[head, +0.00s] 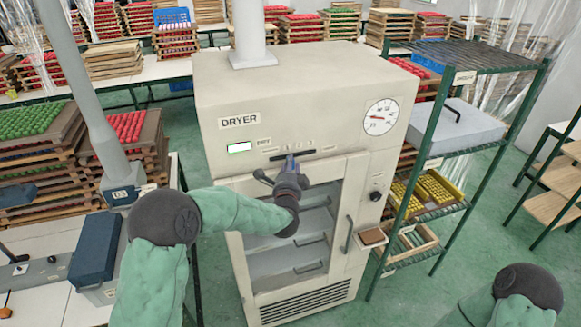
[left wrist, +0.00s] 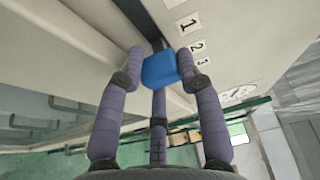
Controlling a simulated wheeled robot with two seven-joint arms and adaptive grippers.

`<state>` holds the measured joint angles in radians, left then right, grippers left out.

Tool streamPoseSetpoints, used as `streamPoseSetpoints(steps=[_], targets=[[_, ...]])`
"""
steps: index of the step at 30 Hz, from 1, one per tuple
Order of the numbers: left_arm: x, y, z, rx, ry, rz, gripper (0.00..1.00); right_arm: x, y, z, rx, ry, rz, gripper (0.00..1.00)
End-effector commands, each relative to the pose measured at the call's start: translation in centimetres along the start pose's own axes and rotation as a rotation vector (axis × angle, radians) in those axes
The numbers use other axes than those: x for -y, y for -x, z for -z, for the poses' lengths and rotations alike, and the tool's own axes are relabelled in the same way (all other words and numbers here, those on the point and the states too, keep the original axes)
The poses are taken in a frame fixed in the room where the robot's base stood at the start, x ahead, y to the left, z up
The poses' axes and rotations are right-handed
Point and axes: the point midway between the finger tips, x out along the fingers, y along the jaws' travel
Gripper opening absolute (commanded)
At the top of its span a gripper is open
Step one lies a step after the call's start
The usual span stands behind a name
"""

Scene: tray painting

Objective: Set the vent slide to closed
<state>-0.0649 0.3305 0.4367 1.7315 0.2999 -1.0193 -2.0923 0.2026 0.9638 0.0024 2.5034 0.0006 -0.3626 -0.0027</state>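The vent slide is a dark slot (head: 307,154) on the upper front of the beige dryer (head: 215,95), under a row of small labels. In the left wrist view its blue knob (left wrist: 160,71) sits beside the printed 2 and 3, with the dark slot running off past the 1. Its exact setting is unclear. My left gripper (head: 287,162) is at the slot and hides the knob in the head view. In the left wrist view its fingers (left wrist: 160,60) close in on both sides of the knob and appear to touch it. My right gripper is out of view.
Below the slot is the dryer's glass door with a vertical handle (head: 348,234). A round gauge (head: 380,117) and a dark dial (head: 375,196) are on the right. A green shelf rack (head: 437,112) stands close to the dryer's right side; stacked trays (head: 85,165) stand left.

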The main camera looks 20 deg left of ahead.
Motion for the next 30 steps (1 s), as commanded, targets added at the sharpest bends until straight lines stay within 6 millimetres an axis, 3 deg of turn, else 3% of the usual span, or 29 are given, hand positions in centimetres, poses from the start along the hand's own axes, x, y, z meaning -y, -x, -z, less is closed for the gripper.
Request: streamPoseSetpoints(steps=[4, 13, 24, 25, 27, 30], targets=[[0.0, 0.1, -0.4, 0.0, 0.0, 0.001, 0.0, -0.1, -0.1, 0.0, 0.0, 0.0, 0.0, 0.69], [0.0, 1.5, -3.7, 0.001, 0.0, 0.001, 0.0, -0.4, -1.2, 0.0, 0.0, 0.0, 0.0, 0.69], [0.1, 1.7, -4.1, 0.001, 0.0, 0.001, 0.0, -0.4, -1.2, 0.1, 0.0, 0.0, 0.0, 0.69], [0.0, 1.7, -4.1, 0.001, 0.0, 0.0, 0.41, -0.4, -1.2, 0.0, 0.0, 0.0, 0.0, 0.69], [0.0, 1.7, -4.1, 0.001, 0.0, 0.0, 0.59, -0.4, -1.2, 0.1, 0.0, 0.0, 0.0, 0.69], [0.0, 1.7, -4.1, 0.001, 0.0, 0.0, 0.59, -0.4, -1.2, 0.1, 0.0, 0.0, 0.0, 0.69]])
